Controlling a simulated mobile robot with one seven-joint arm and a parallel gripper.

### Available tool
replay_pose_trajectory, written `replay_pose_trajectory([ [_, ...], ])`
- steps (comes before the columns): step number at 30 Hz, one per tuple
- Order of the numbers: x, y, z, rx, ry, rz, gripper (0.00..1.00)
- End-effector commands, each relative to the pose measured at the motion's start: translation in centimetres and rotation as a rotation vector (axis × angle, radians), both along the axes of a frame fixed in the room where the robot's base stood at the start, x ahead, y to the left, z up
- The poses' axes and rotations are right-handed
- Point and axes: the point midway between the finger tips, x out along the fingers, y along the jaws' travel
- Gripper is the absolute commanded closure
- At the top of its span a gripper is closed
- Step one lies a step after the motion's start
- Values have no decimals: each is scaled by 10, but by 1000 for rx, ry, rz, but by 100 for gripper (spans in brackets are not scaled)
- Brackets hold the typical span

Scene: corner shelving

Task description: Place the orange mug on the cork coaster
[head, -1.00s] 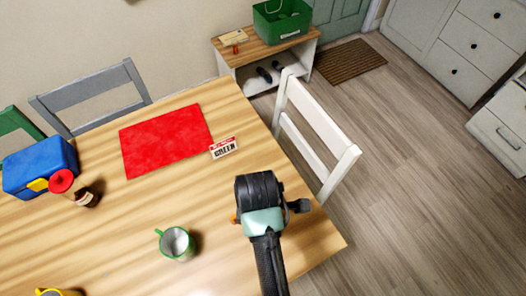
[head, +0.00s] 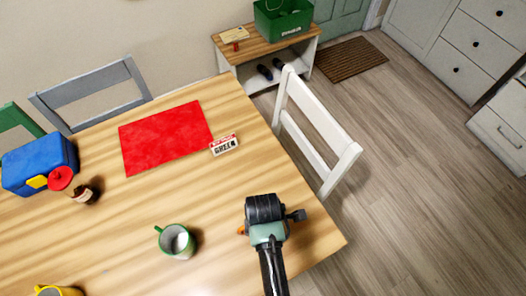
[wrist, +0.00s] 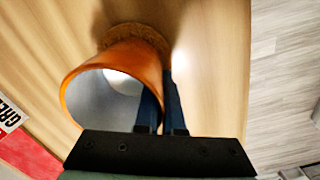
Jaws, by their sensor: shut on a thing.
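The orange mug (wrist: 115,85) fills the left middle of the wrist view, its open mouth facing the camera. My gripper (wrist: 162,105) is shut on the right side of the mug; the exact grip point is partly hidden. The cork coaster (wrist: 142,32) shows as a brown round edge just past the mug's far end. The mug overlaps it in view, and I cannot tell whether they touch. In the head view my gripper hides most of the mug, leaving a small orange patch (head: 241,231), and the coaster is hidden.
A green mug (head: 176,242) stands left of my gripper on the wooden table (head: 110,225). A yellow mug (head: 58,291) is at the lower left. A red mat (head: 165,137), a small sign (head: 224,145) and a blue box (head: 38,163) lie farther back. A white chair (head: 313,135) stands at the right edge.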

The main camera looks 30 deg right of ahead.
Motion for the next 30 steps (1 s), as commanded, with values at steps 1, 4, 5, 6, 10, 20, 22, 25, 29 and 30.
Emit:
replay_pose_trajectory([
  [1, 1, 0, 1, -1, -3, 0, 100],
  [4, 1, 0, 1, -1, -3, 0, 100],
  [5, 1, 0, 1, -1, -3, 0, 100],
  [6, 1, 0, 1, -1, -3, 0, 100],
  [10, 1, 0, -3, 0, -1, 0, 100],
  [20, 0, 0, -2, 0, 0, -1, 65],
  [22, 0, 0, -2, 0, 0, -1, 65],
  [25, 0, 0, 1, 0, -1, -1, 65],
  [29, 1, 0, 15, -2, -4, 0, 65],
  [30, 1, 0, 22, -1, -3, 0, 65],
])
